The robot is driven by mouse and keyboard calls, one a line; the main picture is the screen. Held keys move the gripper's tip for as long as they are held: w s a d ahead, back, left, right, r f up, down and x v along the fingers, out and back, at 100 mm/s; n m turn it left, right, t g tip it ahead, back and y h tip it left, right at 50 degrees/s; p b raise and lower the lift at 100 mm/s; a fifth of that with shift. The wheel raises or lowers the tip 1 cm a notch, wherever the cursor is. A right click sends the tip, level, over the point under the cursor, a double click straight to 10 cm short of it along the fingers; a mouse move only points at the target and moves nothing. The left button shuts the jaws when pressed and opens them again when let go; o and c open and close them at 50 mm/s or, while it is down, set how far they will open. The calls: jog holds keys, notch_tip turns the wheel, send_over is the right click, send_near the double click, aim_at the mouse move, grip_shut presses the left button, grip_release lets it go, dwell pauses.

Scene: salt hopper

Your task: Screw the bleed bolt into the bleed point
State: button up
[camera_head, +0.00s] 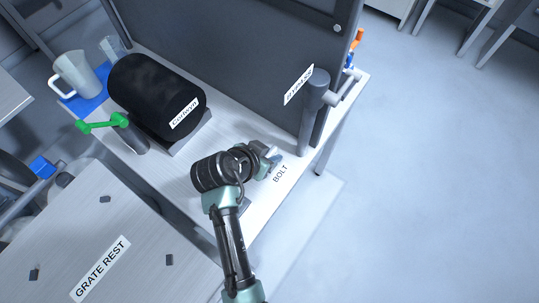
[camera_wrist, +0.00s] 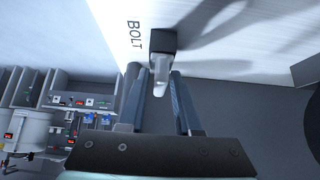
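The bolt (camera_wrist: 160,84) shows in the wrist view as a pale, short piece projecting from a dark block (camera_wrist: 165,43) beside the printed word BOLT. My gripper (camera_wrist: 158,95) is open, with one finger on each side of the pale piece and small gaps visible. In the head view my gripper (camera_head: 271,159) is low over the bench near the BOLT label (camera_head: 280,173), and it hides most of the bolt. A grey upright cylinder (camera_head: 312,118) with a side arm and a small, hard-to-read label stands at the bench's right; I cannot tell whether it is the bleed point.
A large black drum (camera_head: 155,95) lies on the bench (camera_head: 170,185) behind my arm. A green-handled valve (camera_head: 104,124) and a jug (camera_head: 76,75) on a blue mat (camera_head: 84,104) are at left. A tall dark panel (camera_head: 240,60) rises behind. The floor at right is clear.

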aim_at(269, 154)
grip_shut()
jog(key=shift+r, duration=0.15)
dwell(0.4)
jog(key=shift+r+p, duration=2.45)
jog(key=shift+r, duration=0.1)
